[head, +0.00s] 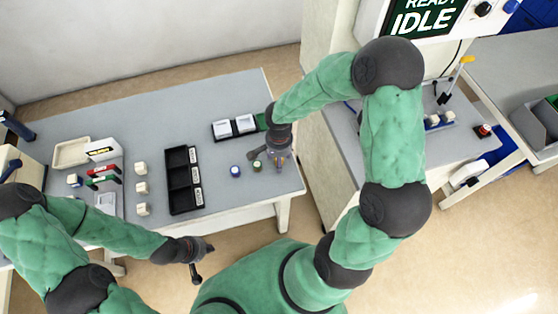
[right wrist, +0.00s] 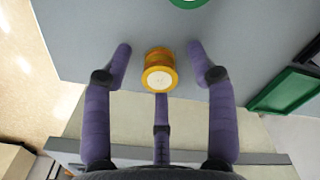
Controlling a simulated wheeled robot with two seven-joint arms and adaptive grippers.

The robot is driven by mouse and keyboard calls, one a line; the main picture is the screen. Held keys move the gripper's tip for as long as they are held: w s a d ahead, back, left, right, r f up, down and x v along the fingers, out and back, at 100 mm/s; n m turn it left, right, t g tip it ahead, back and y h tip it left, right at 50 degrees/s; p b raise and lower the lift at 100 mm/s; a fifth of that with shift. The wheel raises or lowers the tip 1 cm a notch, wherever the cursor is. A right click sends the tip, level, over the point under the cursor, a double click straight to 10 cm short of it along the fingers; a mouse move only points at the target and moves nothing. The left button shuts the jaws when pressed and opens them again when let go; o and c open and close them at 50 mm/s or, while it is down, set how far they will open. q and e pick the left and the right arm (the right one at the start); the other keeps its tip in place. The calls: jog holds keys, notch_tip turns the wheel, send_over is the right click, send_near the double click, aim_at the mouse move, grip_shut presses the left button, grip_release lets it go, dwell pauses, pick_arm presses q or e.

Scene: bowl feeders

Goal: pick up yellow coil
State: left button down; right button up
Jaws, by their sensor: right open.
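The yellow coil (right wrist: 160,70) is a small spool with a pale round end. It stands on the grey table close to its edge in the right wrist view. My right gripper (right wrist: 160,62) is open around it, with a purple finger on each side and visible gaps between. In the head view my right gripper (head: 279,162) is low over the table's right end and mostly hides the coil. My left gripper (head: 202,263) is open and empty, in front of the table and away from the coil.
A green coil (head: 256,165) and a blue coil (head: 235,171) stand just left of my right gripper. A black compartment tray (head: 181,180) and several white blocks are further left. Bare table lies between the black tray and the blue coil.

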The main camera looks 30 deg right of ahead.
grip_shut()
jog(key=shift+r, duration=0.15)
jog(key=shift+r, duration=0.3)
jog(key=r, duration=0.1)
jog(key=r+p, duration=0.2)
jog(key=shift+s+d+r, duration=0.25)
jog(key=shift+d+r, duration=0.05)
jog(key=s+d+r+p, duration=0.4)
jog(key=s+d+r, duration=0.4)
jog(key=s+d, duration=0.1)
jog(key=shift+d+r, duration=0.2)
jog(key=shift+r, duration=0.05)
